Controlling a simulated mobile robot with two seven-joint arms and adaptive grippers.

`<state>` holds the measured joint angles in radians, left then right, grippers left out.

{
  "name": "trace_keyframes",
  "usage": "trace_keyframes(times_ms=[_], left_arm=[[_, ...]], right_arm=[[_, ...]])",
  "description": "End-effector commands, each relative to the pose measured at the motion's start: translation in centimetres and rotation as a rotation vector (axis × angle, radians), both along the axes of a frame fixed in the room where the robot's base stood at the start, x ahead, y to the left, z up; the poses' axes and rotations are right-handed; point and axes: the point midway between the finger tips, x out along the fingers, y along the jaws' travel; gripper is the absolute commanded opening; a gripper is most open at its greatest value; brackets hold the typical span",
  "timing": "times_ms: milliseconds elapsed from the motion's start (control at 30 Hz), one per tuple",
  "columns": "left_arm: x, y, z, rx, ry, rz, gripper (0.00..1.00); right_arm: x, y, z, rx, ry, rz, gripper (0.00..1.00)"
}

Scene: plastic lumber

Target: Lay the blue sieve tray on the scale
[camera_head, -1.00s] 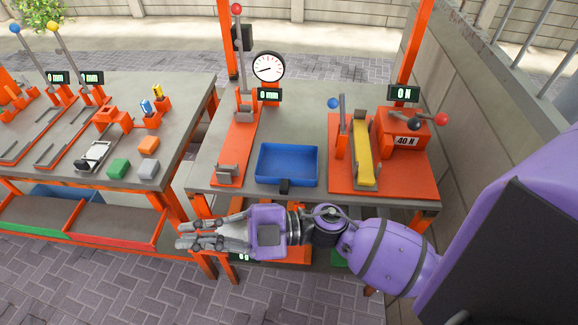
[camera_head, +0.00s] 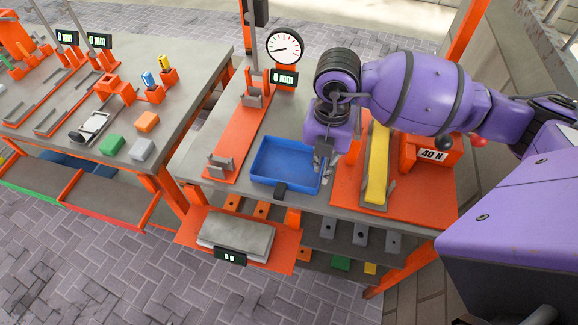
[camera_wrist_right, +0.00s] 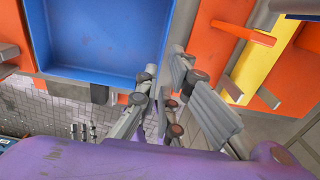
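The blue sieve tray (camera_head: 283,162) lies flat on the grey bench, with a dark tab at its front edge. It also shows in the right wrist view (camera_wrist_right: 100,35). The scale (camera_head: 236,234), a grey plate on an orange shelf with a lit display, stands below the bench's front edge and is empty. My right gripper (camera_head: 325,180) points down at the tray's right side. In the right wrist view its fingers (camera_wrist_right: 165,72) are apart, near the tray's right wall at its front corner. Contact cannot be told. My left gripper is not in view.
An orange rig with a yellow bar (camera_head: 377,165) stands close to the right of the gripper. An orange track (camera_head: 238,140) lies left of the tray, with a dial gauge (camera_head: 285,46) behind. A lower shelf with grey blocks (camera_head: 361,235) is beside the scale.

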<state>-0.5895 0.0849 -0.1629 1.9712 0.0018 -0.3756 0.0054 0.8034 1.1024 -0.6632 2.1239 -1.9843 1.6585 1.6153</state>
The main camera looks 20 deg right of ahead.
Motion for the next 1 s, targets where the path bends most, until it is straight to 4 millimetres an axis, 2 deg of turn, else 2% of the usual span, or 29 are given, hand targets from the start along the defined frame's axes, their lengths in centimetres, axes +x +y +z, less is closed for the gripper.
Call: trace_keyframes(times_ms=[200,333,567,633,1000], left_arm=[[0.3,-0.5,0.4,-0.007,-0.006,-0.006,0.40],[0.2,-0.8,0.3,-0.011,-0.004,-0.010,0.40],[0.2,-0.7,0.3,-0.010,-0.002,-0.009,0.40],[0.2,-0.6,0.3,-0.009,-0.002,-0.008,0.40],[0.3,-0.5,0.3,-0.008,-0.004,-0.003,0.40]], right_arm=[[0.0,0.0,-3.3,0.001,0.002,0.000,0.07],[0.0,0.1,-4.4,0.001,0.000,0.001,0.07],[0.0,0.1,-4.5,0.002,0.000,0.001,0.07],[0.0,0.1,-4.5,0.002,0.000,0.001,0.00],[0.0,0.1,-4.5,0.003,-0.001,0.002,0.00]])
